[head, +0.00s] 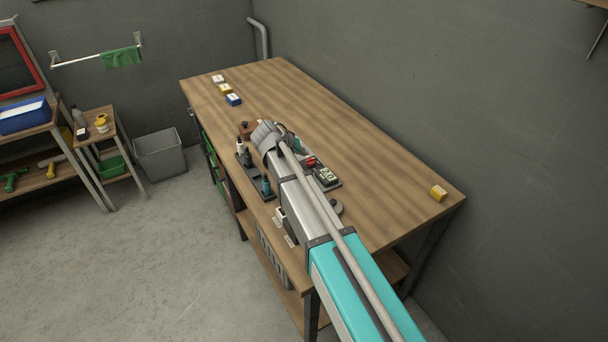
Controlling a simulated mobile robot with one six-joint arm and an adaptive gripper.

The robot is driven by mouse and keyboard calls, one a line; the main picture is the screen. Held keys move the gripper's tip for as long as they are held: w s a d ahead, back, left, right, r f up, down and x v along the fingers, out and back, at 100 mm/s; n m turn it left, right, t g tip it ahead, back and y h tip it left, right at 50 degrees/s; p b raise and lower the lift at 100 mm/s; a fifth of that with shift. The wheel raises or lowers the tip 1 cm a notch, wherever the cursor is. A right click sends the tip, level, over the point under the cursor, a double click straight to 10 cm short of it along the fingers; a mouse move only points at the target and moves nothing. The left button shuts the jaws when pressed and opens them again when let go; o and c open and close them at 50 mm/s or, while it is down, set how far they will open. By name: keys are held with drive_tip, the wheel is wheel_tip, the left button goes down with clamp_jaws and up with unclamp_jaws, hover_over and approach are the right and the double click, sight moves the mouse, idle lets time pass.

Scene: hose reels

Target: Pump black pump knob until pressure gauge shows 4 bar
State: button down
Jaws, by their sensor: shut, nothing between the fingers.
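My arm reaches over the workbench, and its grey end with my gripper (267,136) is above the bench's left side. The fingers are hidden behind the wrist. A dark device with a pale green display (326,175) lies right of my arm. I cannot read its display or tell whether it is the pressure gauge.
The wooden workbench (375,165) is mostly clear behind my arm. A red item (310,162) is near the display.

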drive_tip(key=shift+f+b, duration=2)
drive_tip(key=shift+f, duration=0.3)
drive_tip(key=shift+f+b, duration=1.7)
idle(2.0)
drive_tip(key=shift+r, duration=0.1)
idle(0.3)
drive_tip(key=shift+r+p, duration=1.6)
drive_tip(key=shift+p, duration=0.1)
